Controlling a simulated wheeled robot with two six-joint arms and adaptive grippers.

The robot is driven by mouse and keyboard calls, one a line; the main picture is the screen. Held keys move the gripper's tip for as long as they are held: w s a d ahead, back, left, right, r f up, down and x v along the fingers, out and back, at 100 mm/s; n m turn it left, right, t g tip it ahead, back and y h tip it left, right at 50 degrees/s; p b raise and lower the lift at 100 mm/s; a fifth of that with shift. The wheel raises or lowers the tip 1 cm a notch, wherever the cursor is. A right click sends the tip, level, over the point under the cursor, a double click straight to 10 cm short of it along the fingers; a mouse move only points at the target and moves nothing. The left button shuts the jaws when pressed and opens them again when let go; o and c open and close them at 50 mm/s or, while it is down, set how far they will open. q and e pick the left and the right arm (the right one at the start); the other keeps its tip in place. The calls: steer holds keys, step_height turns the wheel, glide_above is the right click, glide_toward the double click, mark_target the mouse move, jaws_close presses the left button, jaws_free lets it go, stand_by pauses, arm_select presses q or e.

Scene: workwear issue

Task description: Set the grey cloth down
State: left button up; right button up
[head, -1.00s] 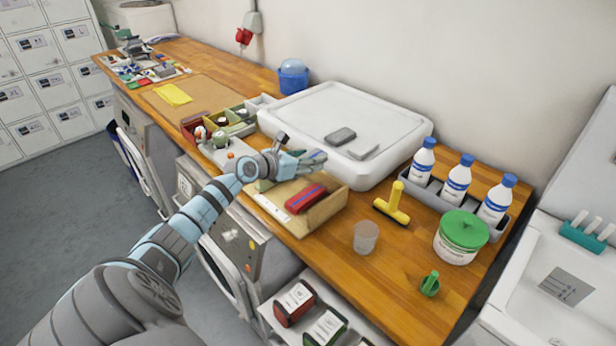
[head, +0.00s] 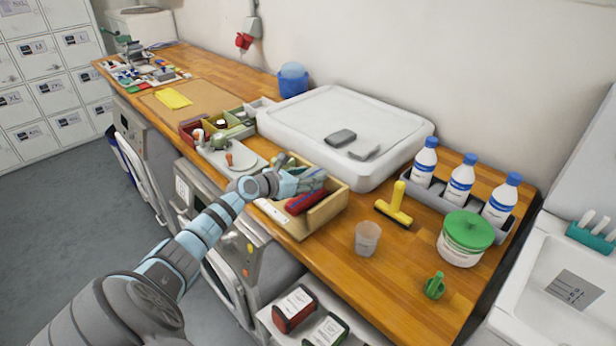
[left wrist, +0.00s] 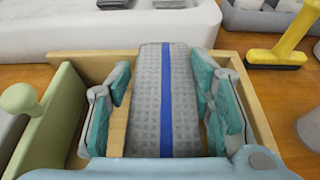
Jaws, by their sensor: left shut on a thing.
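The grey cloth (left wrist: 152,92), a folded waffle-textured bundle with a blue stripe, lies between the teal finger pads of my left gripper (left wrist: 160,100) in the left wrist view. The gripper is shut on it. In the head view my left gripper (head: 308,180) is low over the open wooden box (head: 325,213), and its fingers mostly hide the cloth there. In the left wrist view the cloth is within the outline of the box (left wrist: 250,105); I cannot tell whether it touches the bottom. My right gripper is not in view.
A red bundle (head: 305,202) lies in the box, close to the gripper. A white tray (head: 300,122) stands behind it. A yellow squeegee (head: 396,205) and a clear cup (head: 367,238) stand to the right. A scale-like white device (head: 232,158) is at the left.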

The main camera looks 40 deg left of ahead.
arm_select(q)
steer(key=o, duration=1.4)
